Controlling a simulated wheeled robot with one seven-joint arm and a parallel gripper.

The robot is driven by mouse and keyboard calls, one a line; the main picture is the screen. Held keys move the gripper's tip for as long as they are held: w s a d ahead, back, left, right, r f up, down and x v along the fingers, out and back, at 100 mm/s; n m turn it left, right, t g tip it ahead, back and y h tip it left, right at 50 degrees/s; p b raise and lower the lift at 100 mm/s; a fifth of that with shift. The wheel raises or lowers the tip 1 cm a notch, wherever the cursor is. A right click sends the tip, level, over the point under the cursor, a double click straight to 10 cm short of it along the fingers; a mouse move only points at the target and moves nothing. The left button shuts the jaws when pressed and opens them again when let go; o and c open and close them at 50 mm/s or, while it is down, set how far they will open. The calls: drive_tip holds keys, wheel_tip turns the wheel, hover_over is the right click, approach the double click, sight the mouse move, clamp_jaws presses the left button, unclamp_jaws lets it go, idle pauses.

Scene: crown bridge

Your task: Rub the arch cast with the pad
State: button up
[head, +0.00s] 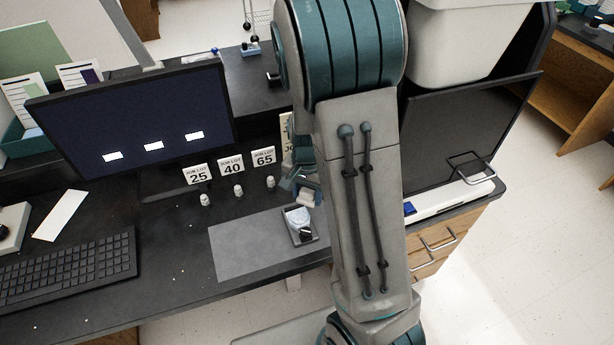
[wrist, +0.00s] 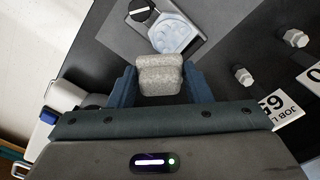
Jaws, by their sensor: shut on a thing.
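The arch cast (head: 298,216) is a pale bluish-white piece on a small grey base on the grey mat, left of my arm. It also shows in the wrist view (wrist: 172,36), at the top. My gripper (wrist: 160,88) is shut on the pad (wrist: 159,70), a light grey, speckled, soft-looking block between its blue fingers. In the head view my gripper (head: 301,188) and the pad (head: 305,197) are just behind the cast, partly hidden by my arm.
Job lot cards 25 (head: 198,175), 40 (head: 232,165) and 65 (head: 264,157) stand behind small white pieces (head: 238,190). A monitor (head: 135,125) and keyboard (head: 70,258) are at left. The grey mat (head: 240,250) has bare room left of the cast.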

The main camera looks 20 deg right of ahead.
drive_tip(key=shift+r+p, duration=1.4)
drive_tip(key=shift+r, duration=0.55)
drive_tip(key=shift+a, duration=0.1)
